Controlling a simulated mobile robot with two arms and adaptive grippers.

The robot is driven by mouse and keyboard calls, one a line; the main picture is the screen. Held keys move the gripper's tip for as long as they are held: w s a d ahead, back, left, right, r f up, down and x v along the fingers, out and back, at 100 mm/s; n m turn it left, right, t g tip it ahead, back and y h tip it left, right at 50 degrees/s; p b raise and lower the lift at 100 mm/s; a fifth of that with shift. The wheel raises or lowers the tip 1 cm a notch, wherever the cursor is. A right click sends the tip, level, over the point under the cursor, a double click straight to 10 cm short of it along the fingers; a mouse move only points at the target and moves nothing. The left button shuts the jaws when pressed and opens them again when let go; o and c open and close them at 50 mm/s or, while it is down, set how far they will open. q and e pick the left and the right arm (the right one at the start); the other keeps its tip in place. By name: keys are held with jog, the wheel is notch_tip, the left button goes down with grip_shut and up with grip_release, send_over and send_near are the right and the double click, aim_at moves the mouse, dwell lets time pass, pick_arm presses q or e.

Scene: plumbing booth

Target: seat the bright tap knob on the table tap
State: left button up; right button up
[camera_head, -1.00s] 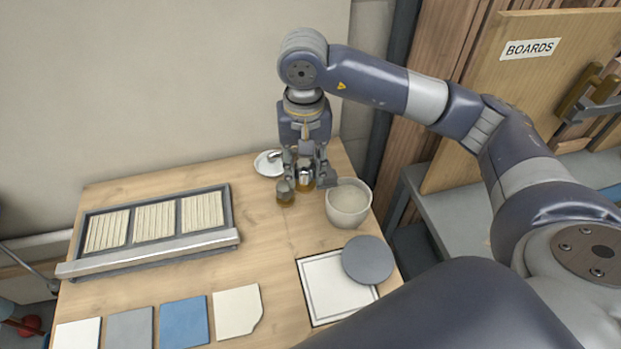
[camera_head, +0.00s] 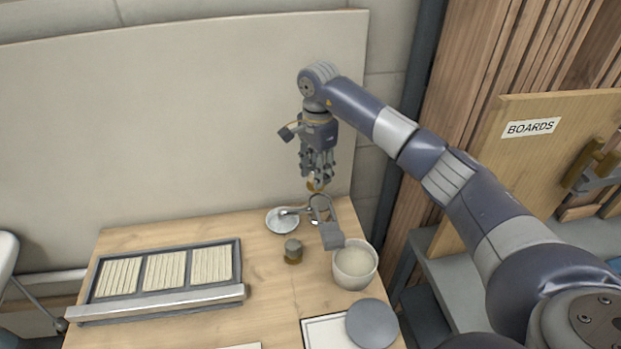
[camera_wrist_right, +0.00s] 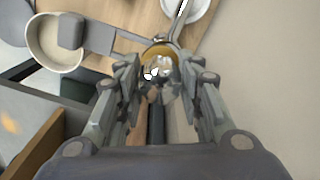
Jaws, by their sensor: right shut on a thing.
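My right gripper (camera_head: 318,178) is shut on the bright tap knob (camera_head: 314,185), holding it above the table tap. In the right wrist view, the shiny knob (camera_wrist_right: 158,68) sits between the fingers of the gripper (camera_wrist_right: 157,76), with a brass-coloured ring (camera_wrist_right: 160,51) at its far side. The tap's chrome spout (camera_head: 292,211) reaches left over a white saucer (camera_head: 279,225); it also shows in the wrist view (camera_wrist_right: 179,22). The tap's top is partly hidden in the wrist view by the knob and fingers. My left gripper is not in view.
A duller knob with a brass base (camera_head: 293,249) stands left of a grey bracket (camera_head: 332,236). A cream bowl (camera_head: 354,267) stands right of them. A framed slatted tray (camera_head: 168,312) lies at left, and a round grey disc (camera_head: 371,324) in front.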

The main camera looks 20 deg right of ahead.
jog(key=shift+w+d+f+m, duration=0.3)
jog(key=shift+w+d+m, duration=0.3)
jog(key=shift+d+m, duration=0.35)
jog(key=shift+f+b, duration=2.1)
jog(key=shift+f, duration=1.5)
jog(key=o, duration=1.2)
jog(key=shift+r, duration=0.15)
notch_tip(320, 180, up, 12)
jog(key=shift+f, duration=0.1)
